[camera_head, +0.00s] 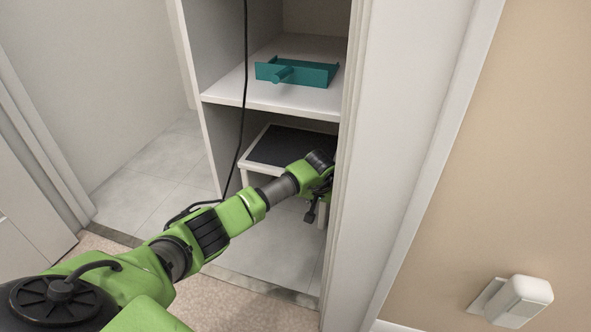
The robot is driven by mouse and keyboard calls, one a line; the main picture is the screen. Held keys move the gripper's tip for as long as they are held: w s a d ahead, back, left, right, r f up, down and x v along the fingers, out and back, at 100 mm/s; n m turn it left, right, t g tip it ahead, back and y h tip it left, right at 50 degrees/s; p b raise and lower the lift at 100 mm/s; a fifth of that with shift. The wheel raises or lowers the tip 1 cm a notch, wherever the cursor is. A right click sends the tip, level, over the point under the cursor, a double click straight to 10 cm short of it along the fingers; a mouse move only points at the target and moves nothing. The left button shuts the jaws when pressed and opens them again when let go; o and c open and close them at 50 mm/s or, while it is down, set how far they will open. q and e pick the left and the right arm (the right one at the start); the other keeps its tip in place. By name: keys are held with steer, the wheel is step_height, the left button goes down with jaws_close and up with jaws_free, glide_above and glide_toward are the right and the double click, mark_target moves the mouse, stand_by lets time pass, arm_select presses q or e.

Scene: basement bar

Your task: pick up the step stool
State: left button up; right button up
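The step stool (275,146) has a white frame and a dark top. It stands on the floor under the lower shelf, inside the doorway. My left arm reaches in from the lower left across the stool's front. My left gripper (316,207) is at the stool's front right, near a pale leg. The wrist hides part of the stool's front. The gripper's fingers are small, dark and partly covered, so I cannot tell whether they touch the stool or are open. My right gripper is not in view.
A white shelf (285,97) above the stool holds a teal dustpan-like tray (300,73). A black cord (243,100) hangs in front of the shelf. The white door frame (385,150) stands close on the right. Tiled floor (140,195) to the left is clear.

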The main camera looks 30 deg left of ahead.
arm_select(q)
jaws_close()
steer(key=shift+w+r, duration=0.15)
steer(key=shift+r, duration=0.05)
steer(key=shift+r, duration=0.1)
